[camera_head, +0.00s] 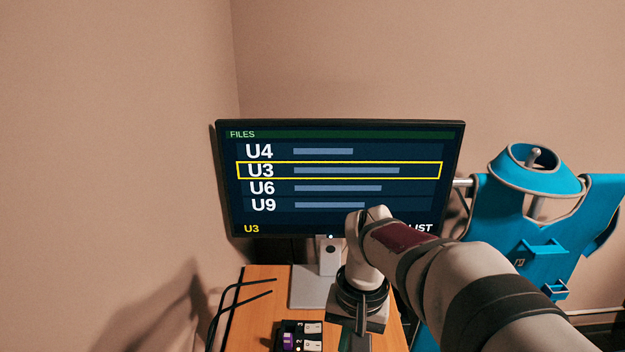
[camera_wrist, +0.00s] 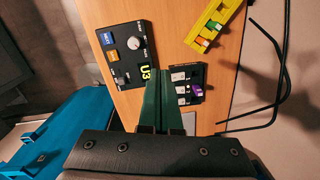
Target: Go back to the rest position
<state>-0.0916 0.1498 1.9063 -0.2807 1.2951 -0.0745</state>
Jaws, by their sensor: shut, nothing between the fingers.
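My gripper (camera_wrist: 163,72) has two long green fingers. They lie together, shut and empty, in the wrist view. The fingers reach over the wooden desk, between a dark control panel (camera_wrist: 113,50) and a small dark key box (camera_wrist: 200,69). The panel has a knob, blue and orange buttons and a lit "U3". The key box has white keys and a purple one. I cannot tell whether the fingertips touch anything. In the head view my arm comes in from the lower right, and the gripper points down at the desk, its tips out of frame.
A monitor (camera_head: 330,133) on a stand (camera_head: 330,262) shows a file list with U3 outlined in yellow. Black cables (camera_head: 238,292) lie at the desk's left. A blue apron (camera_head: 500,235) hangs on the right. A yellow tray (camera_wrist: 222,38) holds small coloured pieces. The desk (camera_head: 262,275) is narrow.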

